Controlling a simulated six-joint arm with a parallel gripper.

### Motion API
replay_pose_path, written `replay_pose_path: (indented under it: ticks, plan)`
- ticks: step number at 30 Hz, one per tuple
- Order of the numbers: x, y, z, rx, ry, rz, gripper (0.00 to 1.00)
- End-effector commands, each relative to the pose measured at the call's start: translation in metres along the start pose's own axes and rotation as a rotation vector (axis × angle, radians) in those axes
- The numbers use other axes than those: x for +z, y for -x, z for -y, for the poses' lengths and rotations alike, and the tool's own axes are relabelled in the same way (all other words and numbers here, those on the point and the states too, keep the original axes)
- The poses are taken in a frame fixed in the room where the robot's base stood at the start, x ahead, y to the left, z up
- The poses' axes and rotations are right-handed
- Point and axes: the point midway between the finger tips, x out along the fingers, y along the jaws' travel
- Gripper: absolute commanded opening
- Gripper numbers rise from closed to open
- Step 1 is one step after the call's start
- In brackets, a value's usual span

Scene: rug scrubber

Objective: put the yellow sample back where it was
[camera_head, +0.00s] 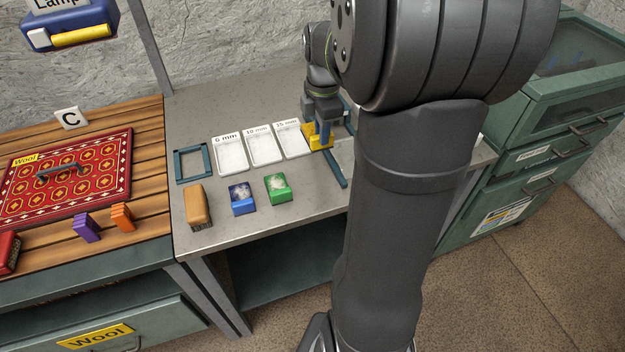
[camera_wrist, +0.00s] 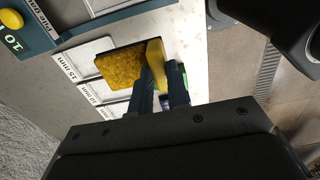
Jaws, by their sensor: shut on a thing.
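The yellow sample (camera_head: 307,134) is a small block at the right edge of the white 15 mm tray in the head view. In the wrist view the sample (camera_wrist: 122,68) shows a brown-yellow textured pile face and a smooth yellow part gripped between my fingers. My gripper (camera_head: 322,134) is shut on it and points down; the fingers also show in the wrist view (camera_wrist: 162,80). The sample overlaps part of the 15 mm tray (camera_wrist: 86,52) in the wrist view. I cannot tell whether it touches the tray or the bench.
The 10 mm tray (camera_head: 264,146), another white tray (camera_head: 230,155) and an empty blue frame (camera_head: 193,163) stand to the left. In front are a wooden brush (camera_head: 198,207), a blue block (camera_head: 242,199) and a green block (camera_head: 277,189). A blue gauge (camera_head: 334,170) lies right of the sample.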

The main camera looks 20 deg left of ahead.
Motion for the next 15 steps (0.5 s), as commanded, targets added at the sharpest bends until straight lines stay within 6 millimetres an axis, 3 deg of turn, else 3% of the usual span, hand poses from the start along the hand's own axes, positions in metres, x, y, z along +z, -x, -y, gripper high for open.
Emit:
replay_pose_path:
  ticks: [3,7,12,15]
  plan:
    - [0.031,-0.001,0.041,0.001,-0.009,0.000,0.00]
    - [0.051,-0.005,0.075,0.001,-0.006,0.000,0.00]
    - [0.063,-0.008,0.101,0.000,-0.002,0.000,0.00]
    - [0.062,-0.011,0.105,-0.001,0.001,-0.001,0.00]
